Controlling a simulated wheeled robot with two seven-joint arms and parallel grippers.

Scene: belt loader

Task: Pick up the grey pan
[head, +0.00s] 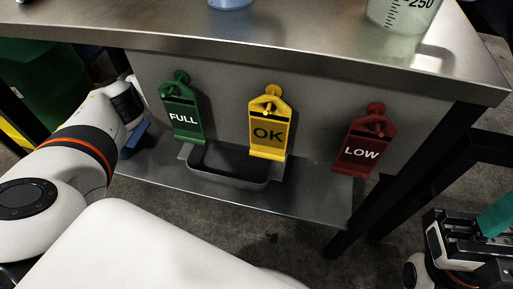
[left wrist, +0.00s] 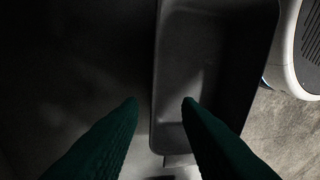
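The grey pan (head: 228,181) sits on the lower shelf, below the green and yellow tags. In the left wrist view the pan (left wrist: 190,60) fills the upper middle, and it is empty where it shows. My left gripper (left wrist: 160,104) is open, with its two dark green fingers apart and one long rim of the pan between them in the picture. I cannot tell whether the fingers touch the pan. In the head view the left fingers are hidden. My right gripper (head: 474,232) is at the lower right, away from the pan; its finger opening is unclear.
A green FULL tag (head: 182,119), a yellow OK tag (head: 268,132) and a red LOW tag (head: 362,150) hang on the panel above the lower shelf (head: 300,205). The metal tabletop (head: 270,35) overhangs them. A measuring beaker (head: 403,12) stands on top.

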